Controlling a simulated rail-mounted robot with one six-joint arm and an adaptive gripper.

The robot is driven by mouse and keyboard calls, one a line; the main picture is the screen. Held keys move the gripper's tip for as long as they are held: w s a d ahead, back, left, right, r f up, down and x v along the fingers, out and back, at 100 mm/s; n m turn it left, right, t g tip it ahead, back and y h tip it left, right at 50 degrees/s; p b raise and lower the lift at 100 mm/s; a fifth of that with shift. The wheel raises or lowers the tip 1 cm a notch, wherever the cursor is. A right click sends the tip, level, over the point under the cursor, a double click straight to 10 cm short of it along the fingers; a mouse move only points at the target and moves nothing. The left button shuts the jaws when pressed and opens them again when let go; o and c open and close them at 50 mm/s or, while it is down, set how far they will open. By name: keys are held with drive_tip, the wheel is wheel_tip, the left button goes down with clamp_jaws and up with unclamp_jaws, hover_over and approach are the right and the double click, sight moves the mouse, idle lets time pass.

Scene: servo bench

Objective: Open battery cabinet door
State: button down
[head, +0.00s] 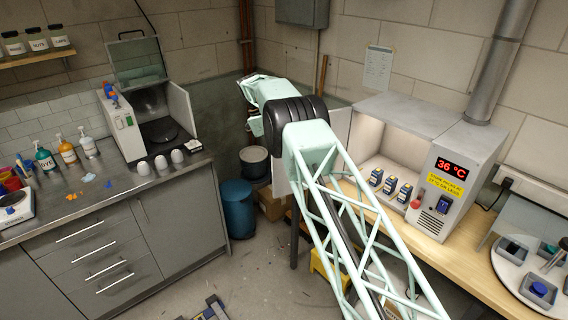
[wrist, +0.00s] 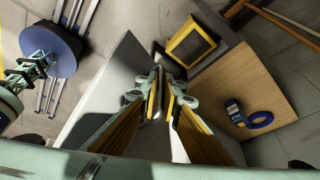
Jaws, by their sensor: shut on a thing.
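The battery cabinet (head: 483,150) is a white box on the wooden bench at right in the head view, with a red 36 °C display. Its front is open and several small batteries (head: 389,185) stand inside. A pale panel (head: 340,128), apparently its door, stands swung out at its left, partly behind my arm. In the wrist view the door panel (wrist: 108,88) spreads to the left of my gripper (wrist: 160,92). My gripper is shut on what looks like the door's handle, a grey bar between the fingers. The head view hides the fingers behind my arm.
The head view shows a blue bin (head: 238,210), a yellow stool (head: 322,268) and the left counter (head: 105,190). Some floor between is clear.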

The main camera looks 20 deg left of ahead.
idle(0.3)
drive_tip(key=c, duration=3.1)
unclamp_jaws()
drive_tip(key=shift+r, duration=0.15)
wheel_tip(320, 180, up, 10)
drive_tip(key=shift+d, duration=0.15)
drive_tip(key=shift+w, duration=0.1)
